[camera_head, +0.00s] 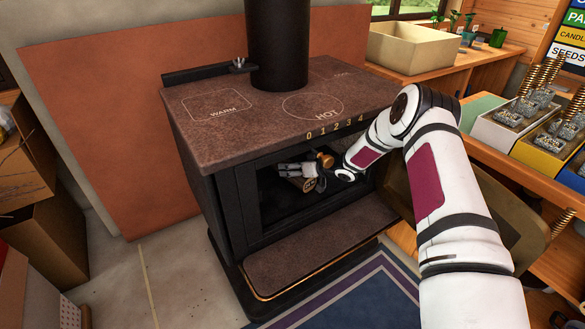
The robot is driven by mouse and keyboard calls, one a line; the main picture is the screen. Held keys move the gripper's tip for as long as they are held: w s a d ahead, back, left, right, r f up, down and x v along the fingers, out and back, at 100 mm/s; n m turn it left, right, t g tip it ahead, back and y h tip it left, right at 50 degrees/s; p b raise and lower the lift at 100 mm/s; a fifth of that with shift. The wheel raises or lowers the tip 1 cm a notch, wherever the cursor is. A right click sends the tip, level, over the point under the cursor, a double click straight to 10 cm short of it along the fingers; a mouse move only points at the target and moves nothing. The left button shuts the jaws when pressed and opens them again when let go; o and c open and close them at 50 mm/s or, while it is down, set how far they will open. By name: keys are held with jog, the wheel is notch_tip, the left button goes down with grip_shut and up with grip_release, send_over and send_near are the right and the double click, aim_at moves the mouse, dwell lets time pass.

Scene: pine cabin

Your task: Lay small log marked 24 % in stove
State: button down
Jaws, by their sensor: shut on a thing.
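The black stove (240,200) stands in the middle with its front opening facing me. My gripper (316,182) is inside the opening, at the end of my white arm, which reaches in from the right. It is shut on a small pale log (292,169), whose round tan end (308,185) faces me. The mark on that end is too small to read. The log is held inside the firebox; I cannot tell whether it touches the firebox floor. The fingertips are small and partly hidden.
The stove top (235,106) is bare, with a black flue pipe (278,45). A brass knob (326,160) is close to my gripper. A ledge (315,240) juts out below the opening. Cardboard boxes (22,190) stand left; a shelf with seed boxes (510,130) stands right.

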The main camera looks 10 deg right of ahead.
jog(key=shift+f+b, duration=0.3)
jog(key=shift+f, duration=0.15)
jog(key=c, duration=0.5)
grip_release()
jog(key=shift+f, duration=0.1)
jog(key=shift+p+v, duration=1.35)
jog(key=shift+v, duration=1.15)
jog(key=s+d+p, duration=0.3)
jog(key=s+d, duration=0.1)
jog(key=s, duration=0.8)
jog(key=s+d+p, duration=0.2)
jog(key=s+d, duration=0.2)
jog(key=s, duration=0.8)
jog(key=shift+s+p, duration=0.4)
